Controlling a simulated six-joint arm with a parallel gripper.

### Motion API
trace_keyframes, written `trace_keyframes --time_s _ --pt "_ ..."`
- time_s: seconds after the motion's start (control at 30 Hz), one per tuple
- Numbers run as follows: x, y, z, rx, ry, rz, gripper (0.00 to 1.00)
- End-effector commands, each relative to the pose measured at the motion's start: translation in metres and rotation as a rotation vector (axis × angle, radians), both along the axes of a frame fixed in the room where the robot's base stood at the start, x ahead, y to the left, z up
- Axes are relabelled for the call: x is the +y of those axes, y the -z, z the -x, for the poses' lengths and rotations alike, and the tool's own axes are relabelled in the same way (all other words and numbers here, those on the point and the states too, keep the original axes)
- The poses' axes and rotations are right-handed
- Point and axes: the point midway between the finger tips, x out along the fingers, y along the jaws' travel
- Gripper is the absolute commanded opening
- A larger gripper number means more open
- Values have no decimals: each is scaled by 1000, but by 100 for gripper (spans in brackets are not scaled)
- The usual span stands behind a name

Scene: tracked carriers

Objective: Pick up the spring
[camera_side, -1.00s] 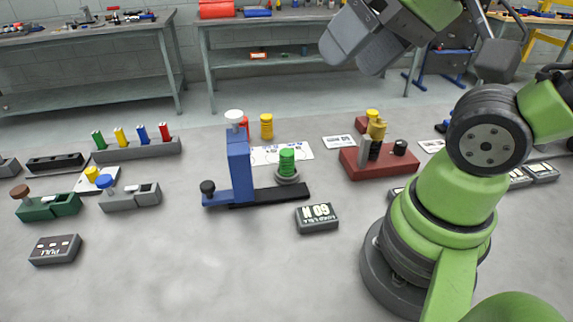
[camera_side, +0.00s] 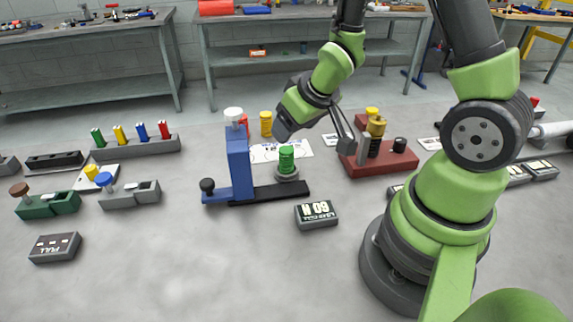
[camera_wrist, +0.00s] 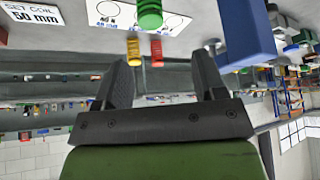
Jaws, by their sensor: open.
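A green ribbed coil, which looks like a spring (camera_side: 287,158), stands upright on a round grey seat on the dark base of a blue press (camera_side: 240,168). It also shows at the top edge of the wrist view (camera_wrist: 149,14), partly cut off. A yellow coil (camera_side: 266,124) and a red coil (camera_side: 244,122) stand behind the press; the red one is partly hidden by it. Which coil is the task's spring, I cannot tell. My gripper (camera_side: 315,138) is open and empty, above and right of the green coil. Its spread fingers (camera_wrist: 162,70) frame no held object.
A red block with a yellow-topped post (camera_side: 385,163) stands close at the right. A rack of coloured pegs (camera_side: 137,147) is at the left.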

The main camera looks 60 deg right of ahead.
Motion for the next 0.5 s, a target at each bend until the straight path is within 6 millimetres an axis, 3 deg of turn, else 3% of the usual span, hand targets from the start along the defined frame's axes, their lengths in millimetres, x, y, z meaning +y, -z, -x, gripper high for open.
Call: trace_keyframes --time_s 0.5 --pt "-6 48 -21 3 -10 3 64"
